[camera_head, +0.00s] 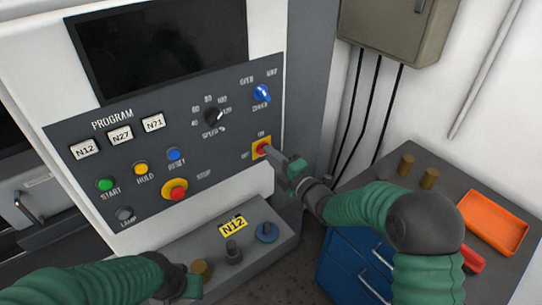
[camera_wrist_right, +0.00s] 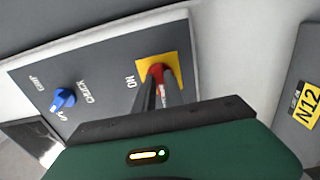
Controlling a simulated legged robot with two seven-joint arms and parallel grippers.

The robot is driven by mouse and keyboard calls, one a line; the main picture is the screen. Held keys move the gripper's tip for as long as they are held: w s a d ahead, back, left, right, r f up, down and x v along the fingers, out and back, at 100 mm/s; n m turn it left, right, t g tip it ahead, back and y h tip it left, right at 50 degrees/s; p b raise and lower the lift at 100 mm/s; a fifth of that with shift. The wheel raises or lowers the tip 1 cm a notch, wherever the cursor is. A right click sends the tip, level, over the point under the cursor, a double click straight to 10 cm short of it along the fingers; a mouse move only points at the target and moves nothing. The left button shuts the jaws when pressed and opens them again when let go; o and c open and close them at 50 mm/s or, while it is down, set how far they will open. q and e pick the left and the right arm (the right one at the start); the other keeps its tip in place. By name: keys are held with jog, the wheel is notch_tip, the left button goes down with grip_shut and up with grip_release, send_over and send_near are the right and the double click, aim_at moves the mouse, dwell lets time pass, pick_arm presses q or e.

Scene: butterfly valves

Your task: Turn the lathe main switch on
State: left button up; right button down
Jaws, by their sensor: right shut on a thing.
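The lathe main switch is a red rotary knob on a yellow square plate (camera_head: 256,153), at the lower right of the dark control panel (camera_head: 130,165), with ON and OFF labels beside it. My right gripper (camera_head: 268,152) reaches it from the right and is shut on the red knob. In the right wrist view the red knob (camera_wrist_right: 157,72) shows between the fingers, in front of the yellow plate (camera_wrist_right: 170,66). The fingers hide part of the knob, so its exact angle is hard to tell. My left gripper (camera_head: 190,288) is low at the bottom; its fingers are unclear.
The panel also has a blue chuck knob (camera_head: 261,93), a black speed dial (camera_head: 213,117), coloured buttons and a red stop button (camera_head: 176,192). A ledge (camera_head: 270,214) with an N12 label sits below. A blue-drawered cabinet (camera_head: 350,262) with an orange tray (camera_head: 493,221) stands right.

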jog(key=shift+a+f+m, duration=0.1)
jog(key=shift+f+m, duration=0.1)
jog(key=shift+m, duration=0.1)
jog(key=m, duration=0.5)
jog(key=m+b, duration=0.1)
jog(key=m, duration=0.5)
jog(key=m+b, duration=0.1)
jog(key=m, duration=0.5)
jog(key=shift+r, duration=0.25)
jog(key=shift+r+m, duration=0.1)
jog(key=shift+m, duration=0.2)
jog(key=c, duration=1.6)
grip_release()
jog(key=shift+o, duration=0.8)
jog(key=shift+w+f, duration=0.1)
jog(key=shift+f, duration=0.1)
